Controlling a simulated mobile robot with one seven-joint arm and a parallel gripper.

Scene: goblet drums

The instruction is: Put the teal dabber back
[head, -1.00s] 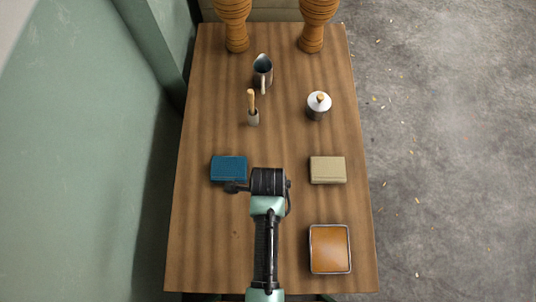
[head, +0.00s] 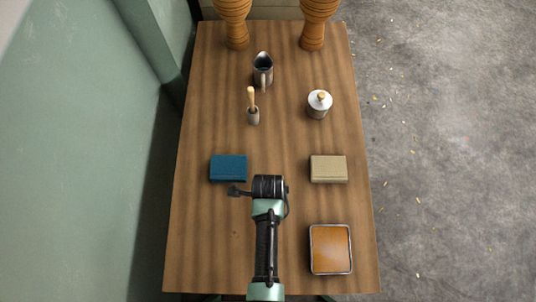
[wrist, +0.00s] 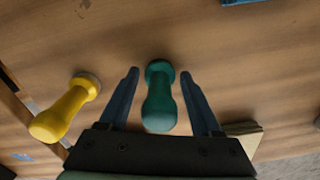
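The teal dabber (wrist: 160,105) is in the middle of the wrist view, between the two fingers of my gripper (wrist: 160,74). A gap shows between each finger and the dabber, so the gripper looks open around it. Whether its lower end rests on the table is unclear. A yellow dabber (wrist: 65,108) is to the left of the gripper in the wrist view, tilted in the picture. In the head view my arm's end is over the middle of the table, and both dabbers and the fingers are hidden there.
Goblet drums (head: 234,25) stand at the far end.

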